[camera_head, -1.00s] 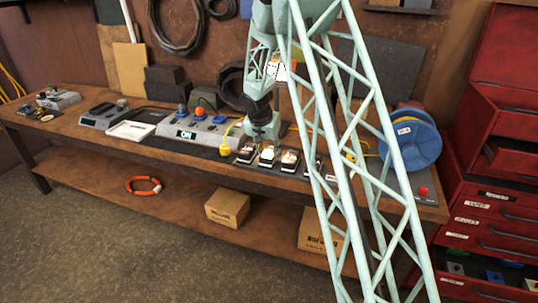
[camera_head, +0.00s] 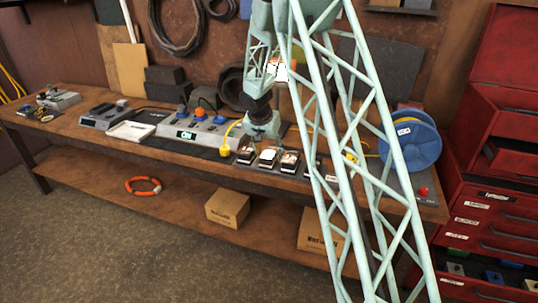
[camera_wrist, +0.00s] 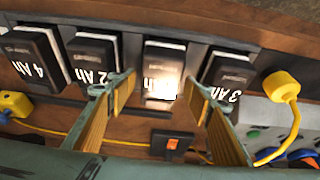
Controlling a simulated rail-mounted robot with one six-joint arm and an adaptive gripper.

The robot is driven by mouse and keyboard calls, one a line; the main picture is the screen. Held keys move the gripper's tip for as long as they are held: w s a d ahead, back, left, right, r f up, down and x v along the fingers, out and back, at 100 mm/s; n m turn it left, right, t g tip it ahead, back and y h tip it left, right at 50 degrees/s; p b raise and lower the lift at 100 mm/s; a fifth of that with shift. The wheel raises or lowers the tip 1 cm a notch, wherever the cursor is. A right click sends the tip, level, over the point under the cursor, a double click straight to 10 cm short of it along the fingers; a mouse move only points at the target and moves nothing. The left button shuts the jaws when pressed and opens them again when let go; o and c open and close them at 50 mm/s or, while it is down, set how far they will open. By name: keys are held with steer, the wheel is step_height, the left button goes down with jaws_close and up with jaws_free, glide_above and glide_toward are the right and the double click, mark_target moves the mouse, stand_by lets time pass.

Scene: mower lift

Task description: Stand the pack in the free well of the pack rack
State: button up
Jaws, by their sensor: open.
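Several dark packs stand in a row in the pack rack on the bench. In the wrist view they include a "4 Ah" pack (camera_wrist: 32,58), a "2 Ah" pack (camera_wrist: 95,60) and a "3 Ah" pack (camera_wrist: 228,77). Between the last two is a brightly lit pack (camera_wrist: 162,62) whose number is washed out by glare. My gripper (camera_wrist: 160,84) is open, with one finger on each side of the lit pack; contact cannot be told. In the head view my gripper (camera_head: 263,134) is over the row. I cannot make out an empty well.
A yellow plug (camera_wrist: 280,86) with a cable is beside the "3 Ah" pack. A grey control box with an "ON" display (camera_head: 186,134) is left of the rack. A blue cable reel (camera_head: 412,140) stands at the bench's right end. My lattice arm hides part of the bench.

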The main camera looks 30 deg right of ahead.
steer(key=p+v, duration=0.1)
steer(key=v, duration=0.8)
steer(key=shift+r, duration=0.2)
steer(key=shift+v, duration=0.95)
steer(key=shift+s+r, duration=0.1)
steer(key=s+a+r+n, duration=0.1)
steer(key=s+a+r, duration=0.3)
steer(key=s+r, duration=0.45)
steer(key=s+a+r+n+y, duration=0.15)
steer(key=s+a+r, duration=0.25)
steer(key=s+r, duration=0.45)
steer(key=s+a+r+n, duration=0.2)
steer(key=s+a+r, duration=0.2)
steer(key=s+r, duration=0.5)
steer(key=s+a+n+y, duration=0.1)
steer(key=s+a, duration=0.4)
steer(key=s, duration=1.1)
steer(key=s+a+f+n+y, duration=0.1)
steer(key=s+a+n, duration=0.2)
steer(key=s, duration=1.2)
steer(key=shift+s+a+f+n+t, duration=0.25)
steer(key=shift+s+a+n+t, duration=0.1)
steer(key=shift+a, duration=0.65)
